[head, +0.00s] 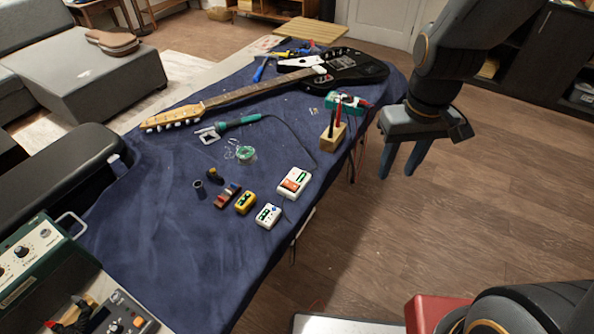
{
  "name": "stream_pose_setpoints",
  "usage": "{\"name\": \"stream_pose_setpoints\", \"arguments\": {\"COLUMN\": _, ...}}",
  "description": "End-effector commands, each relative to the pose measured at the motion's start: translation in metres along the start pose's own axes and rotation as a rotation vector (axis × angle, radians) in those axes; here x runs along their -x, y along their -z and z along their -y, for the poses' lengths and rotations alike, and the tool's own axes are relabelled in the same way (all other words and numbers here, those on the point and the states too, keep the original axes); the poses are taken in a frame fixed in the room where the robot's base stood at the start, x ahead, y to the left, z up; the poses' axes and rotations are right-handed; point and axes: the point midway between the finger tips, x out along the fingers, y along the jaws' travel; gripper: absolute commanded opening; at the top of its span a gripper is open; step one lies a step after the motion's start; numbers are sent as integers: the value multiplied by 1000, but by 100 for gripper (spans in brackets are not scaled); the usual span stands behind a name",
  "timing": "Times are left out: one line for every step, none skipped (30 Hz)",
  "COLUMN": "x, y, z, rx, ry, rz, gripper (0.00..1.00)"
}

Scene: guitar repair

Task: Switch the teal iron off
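The teal iron (238,122) lies on the blue cloth in the middle of the table, its tip end by a small pale metal stand (208,136). A dark cable runs from its right end and curves down toward several small boxes. I cannot tell which one the cable joins, or any switch's position. My gripper (397,176) hangs beyond the table's right edge, its two fingers apart, with nothing between them.
A black guitar (345,68) lies across the far part of the table (180,270). A wooden block (334,136) with upright tools and a teal-green box (346,103) stand near the right edge. A green coil (246,155) lies mid-table.

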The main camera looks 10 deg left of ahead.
Motion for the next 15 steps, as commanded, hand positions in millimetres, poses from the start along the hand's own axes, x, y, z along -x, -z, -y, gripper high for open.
{"name": "stream_pose_setpoints", "arguments": {"x": -9, "y": 20, "z": 22, "rx": 112, "ry": 6, "rz": 10, "gripper": 38}}
{"name": "stream_pose_setpoints", "arguments": {"x": -13, "y": 30, "z": 34, "rx": 179, "ry": 8, "rz": 15, "gripper": 38}}
{"name": "stream_pose_setpoints", "arguments": {"x": -19, "y": 43, "z": 52, "rx": 268, "ry": 12, "rz": 21, "gripper": 38}}
{"name": "stream_pose_setpoints", "arguments": {"x": -24, "y": 52, "z": 66, "rx": 335, "ry": 15, "rz": 26, "gripper": 38}}
{"name": "stream_pose_setpoints", "arguments": {"x": -29, "y": 60, "z": 80, "rx": 400, "ry": 18, "rz": 30, "gripper": 38}}
{"name": "stream_pose_setpoints", "arguments": {"x": -35, "y": 70, "z": 99, "rx": 484, "ry": 21, "rz": 34, "gripper": 38}}
{"name": "stream_pose_setpoints", "arguments": {"x": -40, "y": 76, "z": 112, "rx": 543, "ry": 24, "rz": 38, "gripper": 38}}
{"name": "stream_pose_setpoints", "arguments": {"x": -44, "y": 82, "z": 126, "rx": 599, "ry": 26, "rz": 42, "gripper": 38}}
{"name": "stream_pose_setpoints", "arguments": {"x": -50, "y": 87, "z": 142, "rx": 667, "ry": 29, "rz": 46, "gripper": 38}}
{"name": "stream_pose_setpoints", "arguments": {"x": -53, "y": 91, "z": 154, "rx": 712, "ry": 31, "rz": 49, "gripper": 38}}
{"name": "stream_pose_setpoints", "arguments": {"x": -57, "y": 94, "z": 164, "rx": 753, "ry": 32, "rz": 51, "gripper": 38}}
{"name": "stream_pose_setpoints", "arguments": {"x": -61, "y": 97, "z": 176, "rx": 800, "ry": 34, "rz": 53, "gripper": 38}}
{"name": "stream_pose_setpoints", "arguments": {"x": -63, "y": 99, "z": 183, "rx": 830, "ry": 36, "rz": 54, "gripper": 38}}
{"name": "stream_pose_setpoints", "arguments": {"x": -65, "y": 100, "z": 190, "rx": 854, "ry": 37, "rz": 56, "gripper": 38}}
{"name": "stream_pose_setpoints", "arguments": {"x": -68, "y": 101, "z": 196, "rx": 880, "ry": 38, "rz": 58, "gripper": 38}}
